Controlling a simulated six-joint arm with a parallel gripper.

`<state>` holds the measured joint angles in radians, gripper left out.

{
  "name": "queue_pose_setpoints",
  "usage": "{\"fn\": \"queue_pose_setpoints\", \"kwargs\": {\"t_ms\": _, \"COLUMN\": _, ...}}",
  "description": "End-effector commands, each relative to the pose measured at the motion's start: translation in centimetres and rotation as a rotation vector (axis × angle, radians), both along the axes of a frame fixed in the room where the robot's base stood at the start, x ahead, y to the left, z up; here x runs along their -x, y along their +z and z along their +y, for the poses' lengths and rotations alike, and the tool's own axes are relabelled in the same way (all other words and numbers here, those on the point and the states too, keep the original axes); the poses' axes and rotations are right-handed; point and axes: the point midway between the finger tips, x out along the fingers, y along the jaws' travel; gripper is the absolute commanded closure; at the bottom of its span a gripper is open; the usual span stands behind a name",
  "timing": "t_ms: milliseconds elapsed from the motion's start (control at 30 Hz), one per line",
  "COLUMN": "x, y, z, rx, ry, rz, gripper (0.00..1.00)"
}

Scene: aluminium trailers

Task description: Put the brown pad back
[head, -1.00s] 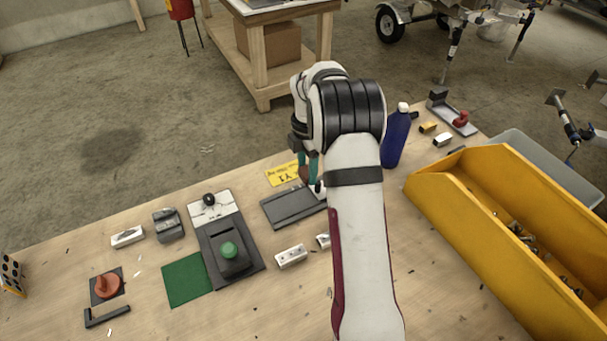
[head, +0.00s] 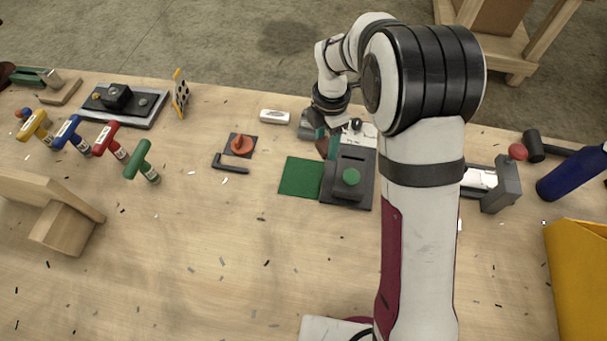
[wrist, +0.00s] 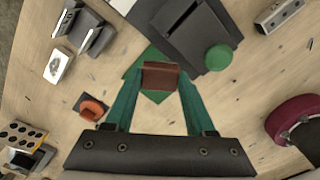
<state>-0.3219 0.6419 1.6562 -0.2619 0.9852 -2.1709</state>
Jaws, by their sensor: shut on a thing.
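The brown pad (wrist: 160,76) is clamped between the two green fingers of my gripper (wrist: 158,84) in the wrist view. In the head view, the pad (head: 322,147) shows as a small brown patch under my gripper (head: 326,141), partly hidden by it. The pad appears above the bench, over the far edge of the green mat (head: 300,177) and beside the dark device with a green knob (head: 351,178). The mat also shows behind the pad in the wrist view (wrist: 151,57). I cannot tell the pad's exact height.
An orange knob on a dark plate (head: 242,145) and a black angle piece (head: 231,165) lie left of the mat. A white block (head: 274,116) lies behind. Several coloured T-handles stand farther left. The bench front (head: 220,250) is mostly clear.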

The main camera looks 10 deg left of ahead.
Motion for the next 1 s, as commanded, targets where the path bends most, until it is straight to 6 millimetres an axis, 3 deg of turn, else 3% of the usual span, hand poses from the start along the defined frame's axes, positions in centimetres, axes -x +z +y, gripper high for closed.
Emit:
{"fn": "queue_pose_setpoints", "kwargs": {"t_ms": 100, "x": 2.0, "y": -0.1, "z": 3.4, "rx": 0.001, "ry": 0.088, "rz": 0.001, "gripper": 0.97}}
{"fn": "queue_pose_setpoints", "kwargs": {"t_ms": 200, "x": 2.9, "y": -0.7, "z": 4.6, "rx": 0.001, "ry": 0.122, "rz": 0.002, "gripper": 0.97}}
{"fn": "queue_pose_setpoints", "kwargs": {"t_ms": 567, "x": 3.1, "y": -7.8, "z": 4.8, "rx": 0.001, "ry": 0.127, "rz": 0.003, "gripper": 0.97}}
{"fn": "queue_pose_setpoints", "kwargs": {"t_ms": 933, "x": 3.0, "y": -8.5, "z": 4.8, "rx": 0.0, "ry": 0.126, "rz": 0.0, "gripper": 0.97}}
{"fn": "queue_pose_setpoints", "kwargs": {"t_ms": 967, "x": 3.0, "y": -8.5, "z": 4.8, "rx": 0.0, "ry": 0.126, "rz": 0.0, "gripper": 0.43}}
{"fn": "queue_pose_setpoints", "kwargs": {"t_ms": 1000, "x": 3.0, "y": -8.5, "z": 4.8, "rx": 0.0, "ry": 0.126, "rz": 0.0, "gripper": 0.36}}
